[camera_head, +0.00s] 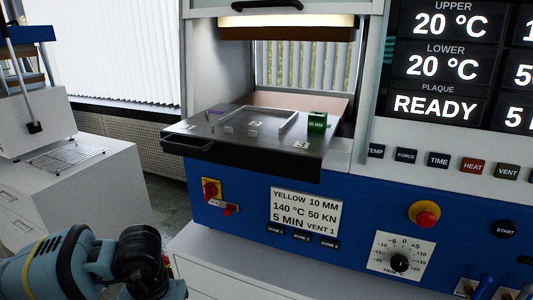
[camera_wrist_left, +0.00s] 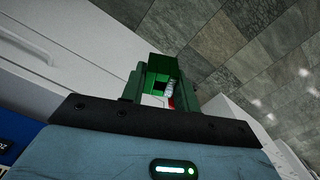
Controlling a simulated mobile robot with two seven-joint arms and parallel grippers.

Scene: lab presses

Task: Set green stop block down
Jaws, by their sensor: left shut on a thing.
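My left gripper (camera_wrist_left: 160,85) is shut on a green block (camera_wrist_left: 163,68), which shows between its dark green fingers in the left wrist view. A small red and white patch shows just below the block. In the head view my left arm comes in at the bottom left, and its fingers cannot be made out there. Another green block (camera_head: 317,121) with a white label sits at the right side of the press's pulled-out tray (camera_head: 240,160). My right gripper is not in view.
The tray carries a square frame (camera_head: 288,119) and small numbered labels. The blue press front (camera_head: 375,190) has a red stop button (camera_head: 425,215) and a switch (camera_head: 211,190). A white cabinet (camera_head: 85,185) with a wire rack (camera_head: 66,157) stands at left.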

